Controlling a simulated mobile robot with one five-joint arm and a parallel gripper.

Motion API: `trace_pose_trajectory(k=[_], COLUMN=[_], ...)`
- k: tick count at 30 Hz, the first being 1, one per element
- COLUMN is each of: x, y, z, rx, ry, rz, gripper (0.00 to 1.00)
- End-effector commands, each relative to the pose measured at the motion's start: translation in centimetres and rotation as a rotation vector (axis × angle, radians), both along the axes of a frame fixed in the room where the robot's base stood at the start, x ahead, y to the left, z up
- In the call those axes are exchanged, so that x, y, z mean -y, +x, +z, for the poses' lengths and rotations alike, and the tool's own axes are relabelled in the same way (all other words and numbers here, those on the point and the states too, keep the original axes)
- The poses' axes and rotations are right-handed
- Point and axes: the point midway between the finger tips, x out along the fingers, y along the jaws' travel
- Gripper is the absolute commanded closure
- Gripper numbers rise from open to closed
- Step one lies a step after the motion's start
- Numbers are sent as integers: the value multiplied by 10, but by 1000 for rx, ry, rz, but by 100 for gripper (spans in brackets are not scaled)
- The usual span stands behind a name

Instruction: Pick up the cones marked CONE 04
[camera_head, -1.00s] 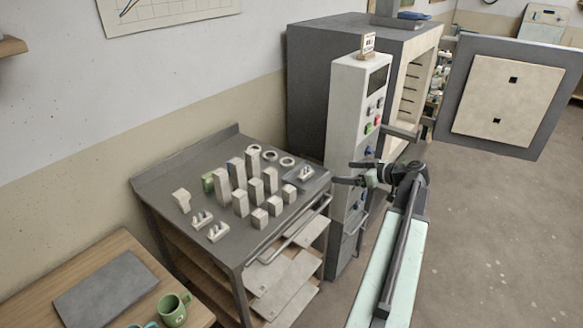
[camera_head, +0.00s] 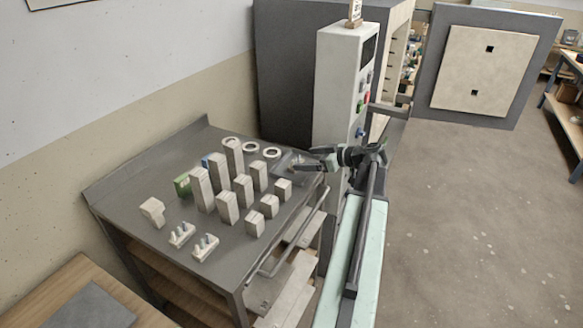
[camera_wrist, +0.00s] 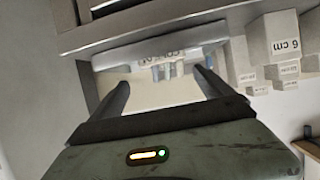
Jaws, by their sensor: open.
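My gripper (camera_head: 304,165) reaches over the right edge of the dark cart top (camera_head: 150,190), at a small tray (camera_head: 284,161). Its two fingers are apart in the wrist view (camera_wrist: 160,78). A pale holder with several small upright cones (camera_wrist: 165,70) shows upside down beyond and between the fingers, not held. In the head view my gripper largely covers that holder. Two more cone sets stand at the cart's front, one to the left (camera_head: 182,235) and one nearer (camera_head: 205,247); their marks cannot be read.
Several pale blocks (camera_head: 227,206) of different heights stand mid-cart, left of my gripper. One in the wrist view is marked 6 cm (camera_wrist: 278,38). White rings (camera_head: 251,147) lie behind. A control cabinet (camera_head: 335,85) and kiln (camera_head: 280,70) stand behind. Open floor (camera_head: 460,220) lies right.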

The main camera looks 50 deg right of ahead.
Motion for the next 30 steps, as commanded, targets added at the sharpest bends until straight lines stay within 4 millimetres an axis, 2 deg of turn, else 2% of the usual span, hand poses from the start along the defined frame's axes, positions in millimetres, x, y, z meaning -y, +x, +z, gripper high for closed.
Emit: trace_pose_trajectory(k=[6, 13, 21, 27, 30], x=[-6, -11, -24, -25, -25], y=[21, 32, 69, 70, 70], z=[-10, -13, -29, -27, -27], rx=[0, 0, 0, 0, 0], ry=[0, 0, 0, 1, 1], rz=[3, 3, 3, 2, 2], gripper=[9, 9, 9, 9, 37])
